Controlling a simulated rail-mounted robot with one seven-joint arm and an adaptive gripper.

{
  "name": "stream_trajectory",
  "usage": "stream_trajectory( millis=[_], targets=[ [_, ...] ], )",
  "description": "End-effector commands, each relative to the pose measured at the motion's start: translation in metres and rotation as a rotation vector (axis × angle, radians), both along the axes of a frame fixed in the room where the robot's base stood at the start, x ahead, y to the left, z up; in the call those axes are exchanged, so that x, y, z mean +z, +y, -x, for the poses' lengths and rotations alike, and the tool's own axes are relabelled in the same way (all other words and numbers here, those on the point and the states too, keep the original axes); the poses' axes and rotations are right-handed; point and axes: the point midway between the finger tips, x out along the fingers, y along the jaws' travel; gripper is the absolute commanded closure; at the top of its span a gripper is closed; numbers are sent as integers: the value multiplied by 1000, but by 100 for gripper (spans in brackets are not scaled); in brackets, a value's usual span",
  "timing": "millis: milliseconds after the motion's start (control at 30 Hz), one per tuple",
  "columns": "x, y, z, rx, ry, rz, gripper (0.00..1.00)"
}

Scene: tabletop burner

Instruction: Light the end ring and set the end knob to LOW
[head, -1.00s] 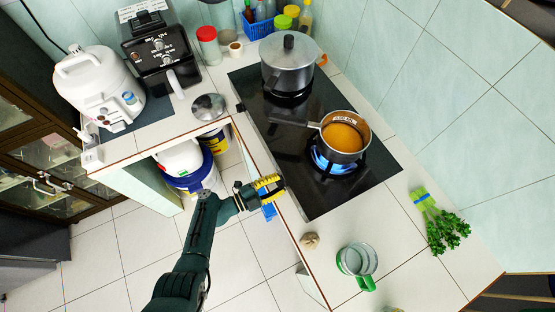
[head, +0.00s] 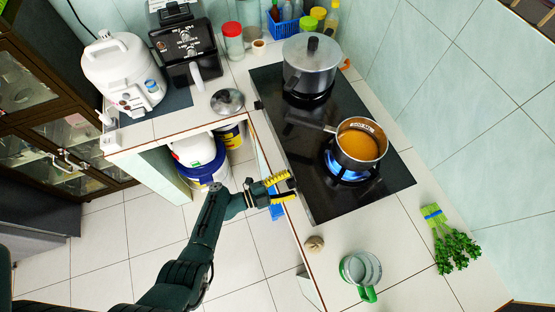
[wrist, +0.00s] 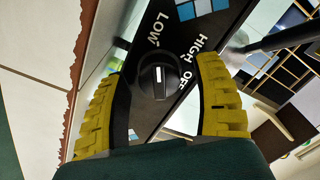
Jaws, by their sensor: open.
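The black end knob (wrist: 158,75) is between my gripper's yellow fingers in the wrist view, with a gap on each side. Its white mark is upright in the picture, with the LOW label (wrist: 157,27) above it. The HIGH label (wrist: 204,50) and OFF label (wrist: 187,85) lie to the right. In the head view my gripper (head: 291,187) is open at the cooktop's front edge and the knob is hard to make out. The end ring (head: 340,168) burns with a blue flame under a pan (head: 362,145) of orange food.
A lidded grey pot (head: 311,62) stands on the far part of the black cooktop (head: 295,150). A green-handled mug (head: 360,268), a small beige item (head: 315,243) and green herbs (head: 455,245) lie on the near counter. Floor is clear left of my arm.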

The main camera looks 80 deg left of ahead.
Motion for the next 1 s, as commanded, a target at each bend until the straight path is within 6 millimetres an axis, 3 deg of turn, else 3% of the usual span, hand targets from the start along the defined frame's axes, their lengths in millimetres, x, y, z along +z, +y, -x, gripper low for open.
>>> stream_trajectory(
  millis=[167, 600, 733, 1000],
  targets=[
    [-1, -2, 12, 5, 0, 1, 34],
    [0, -22, 107, 5, -1, 0, 34],
    [0, -26, 117, 1, 0, 1, 34],
    [0, -26, 117, -1, -1, 0, 34]
  ],
)
